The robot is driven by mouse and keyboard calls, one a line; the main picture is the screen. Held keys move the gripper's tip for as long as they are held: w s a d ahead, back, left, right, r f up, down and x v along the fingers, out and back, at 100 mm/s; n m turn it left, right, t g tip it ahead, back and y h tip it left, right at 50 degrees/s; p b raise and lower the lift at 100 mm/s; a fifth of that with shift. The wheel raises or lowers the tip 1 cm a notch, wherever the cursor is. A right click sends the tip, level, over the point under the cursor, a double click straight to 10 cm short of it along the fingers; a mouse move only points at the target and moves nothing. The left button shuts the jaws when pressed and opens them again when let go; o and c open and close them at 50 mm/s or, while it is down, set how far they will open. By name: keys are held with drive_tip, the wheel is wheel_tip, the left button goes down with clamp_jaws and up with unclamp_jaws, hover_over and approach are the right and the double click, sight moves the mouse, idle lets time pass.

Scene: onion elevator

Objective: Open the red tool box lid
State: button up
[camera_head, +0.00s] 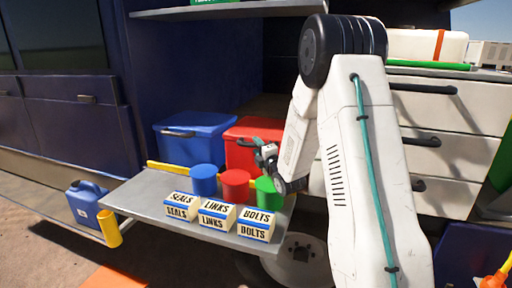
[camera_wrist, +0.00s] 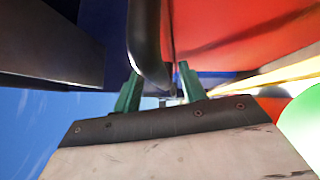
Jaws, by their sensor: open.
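The red tool box (camera_head: 247,130) stands at the back of the grey shelf, its lid down and its right part hidden behind my arm. Its dark handle is on the front face. My gripper (camera_head: 266,156) is at the front of this box, close to the handle. In the wrist view, my gripper (camera_wrist: 160,92) is open, with green fingers apart. The black handle (camera_wrist: 146,45) runs between the fingers in the picture; I cannot tell whether they touch it. The red box face (camera_wrist: 240,30) fills the upper right there.
A blue tool box (camera_head: 190,140) stands left of the red one. Blue (camera_head: 203,180), red (camera_head: 235,186) and green (camera_head: 268,191) cans stand in front, with labelled boxes (camera_head: 216,214) at the shelf (camera_head: 150,195) edge. A yellow strip (camera_head: 160,168) runs behind the cans. White drawers (camera_head: 440,145) are at right.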

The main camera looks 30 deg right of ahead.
drive_tip(key=shift+w+d+r, duration=0.1)
drive_tip(key=shift+w, duration=0.55)
